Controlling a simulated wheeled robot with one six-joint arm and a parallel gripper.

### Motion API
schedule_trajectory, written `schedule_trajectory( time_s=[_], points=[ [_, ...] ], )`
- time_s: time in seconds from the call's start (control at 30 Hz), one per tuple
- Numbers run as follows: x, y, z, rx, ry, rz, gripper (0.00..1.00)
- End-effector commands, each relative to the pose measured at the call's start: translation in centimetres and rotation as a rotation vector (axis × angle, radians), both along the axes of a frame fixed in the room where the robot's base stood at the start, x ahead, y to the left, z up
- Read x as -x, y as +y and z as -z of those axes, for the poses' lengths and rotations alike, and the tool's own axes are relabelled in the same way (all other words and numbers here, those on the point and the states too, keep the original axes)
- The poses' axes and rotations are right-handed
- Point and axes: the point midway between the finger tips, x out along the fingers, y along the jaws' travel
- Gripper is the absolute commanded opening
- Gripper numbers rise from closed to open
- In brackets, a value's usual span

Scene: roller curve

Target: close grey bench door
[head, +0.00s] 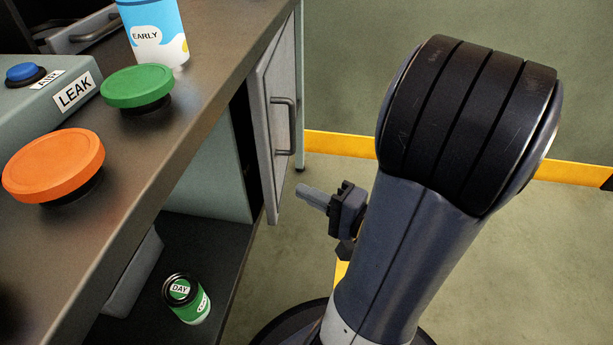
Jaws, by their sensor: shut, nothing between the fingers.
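The grey bench door (270,115) hangs at the far right end of the bench, with a dark bar handle (284,126) on its face. It stands ajar, and the dark opening of the bench's lower compartment shows to its left. My gripper (311,196) is shut and empty, low and to the right of the door's bottom edge. The fingers point left toward the door, and a small gap shows between them and it. My arm hides part of the gripper's right side.
The bench top (190,160) carries an orange button (53,166), a green button (137,86), a LEAK box (50,100) and an EARLY carton (155,35). A green DAY can (187,298) stands on the lower shelf (210,255). Floor right of the door is open.

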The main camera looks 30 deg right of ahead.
Motion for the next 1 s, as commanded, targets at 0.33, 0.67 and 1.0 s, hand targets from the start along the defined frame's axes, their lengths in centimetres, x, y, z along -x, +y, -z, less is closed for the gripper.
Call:
schedule_trajectory(
  time_s=[0.33,0.67,1.0],
  points=[
    [1.0,-0.2,-1.0,-0.073,0.029,-0.027,0.00],
    [-0.5,-5.9,-4.1,-0.617,0.338,-0.221,0.00],
    [-1.6,-10.5,-3.8,-1.128,0.786,-0.368,0.00]
  ],
)
